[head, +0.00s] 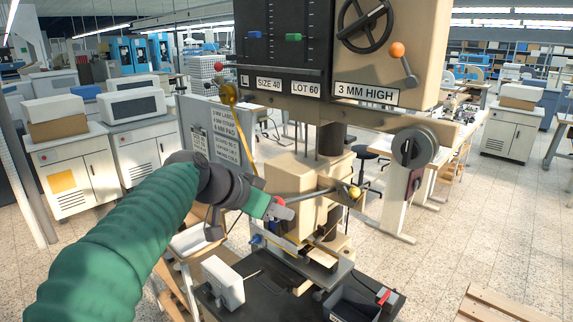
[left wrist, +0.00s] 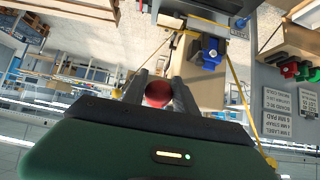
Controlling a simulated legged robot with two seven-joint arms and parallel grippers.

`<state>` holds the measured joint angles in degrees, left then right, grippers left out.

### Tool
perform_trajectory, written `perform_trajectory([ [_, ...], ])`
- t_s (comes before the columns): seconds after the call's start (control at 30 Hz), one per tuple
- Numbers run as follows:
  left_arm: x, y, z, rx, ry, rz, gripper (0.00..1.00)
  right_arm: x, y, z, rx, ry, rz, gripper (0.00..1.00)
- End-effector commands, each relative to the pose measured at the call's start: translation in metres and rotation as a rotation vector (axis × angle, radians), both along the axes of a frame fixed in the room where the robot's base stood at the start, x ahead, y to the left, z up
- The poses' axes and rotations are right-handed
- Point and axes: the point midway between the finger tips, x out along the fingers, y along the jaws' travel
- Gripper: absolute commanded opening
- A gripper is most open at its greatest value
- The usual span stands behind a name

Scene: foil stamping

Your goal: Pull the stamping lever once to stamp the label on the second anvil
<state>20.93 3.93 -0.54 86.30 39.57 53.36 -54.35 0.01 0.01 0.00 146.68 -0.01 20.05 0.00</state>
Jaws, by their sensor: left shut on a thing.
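The stamping press (head: 300,195) stands in the middle of the head view. Its lever (head: 312,194) is a thin rod running left from a hub near a yellow ball, with a red knob (head: 279,201) at its left end. My left gripper (head: 283,209) is shut on the red knob. In the left wrist view the red knob (left wrist: 158,94) sits between my two dark fingers. The anvil area (head: 318,254) lies below the press body; I cannot make out the separate anvils or a label there. My right gripper is in neither view.
A dark bench top (head: 270,290) below the press carries a white box (head: 223,282) and a dark bin (head: 350,305). A handwheel (head: 365,22) and an orange-knobbed crank (head: 397,50) are higher up. A wooden pallet (head: 500,305) lies at lower right.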

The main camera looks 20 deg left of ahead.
Motion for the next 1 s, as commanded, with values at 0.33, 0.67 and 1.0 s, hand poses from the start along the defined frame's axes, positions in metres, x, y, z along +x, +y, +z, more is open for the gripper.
perform_trajectory([
  [0.33,0.005,0.001,0.037,0.003,-0.004,0.005,0.0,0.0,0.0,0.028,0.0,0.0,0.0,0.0],
  [0.67,0.018,-0.004,0.066,0.003,-0.005,0.004,0.0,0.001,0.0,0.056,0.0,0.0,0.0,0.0],
  [1.0,0.038,-0.01,0.094,0.003,-0.007,0.005,0.0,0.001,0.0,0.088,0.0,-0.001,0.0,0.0],
])
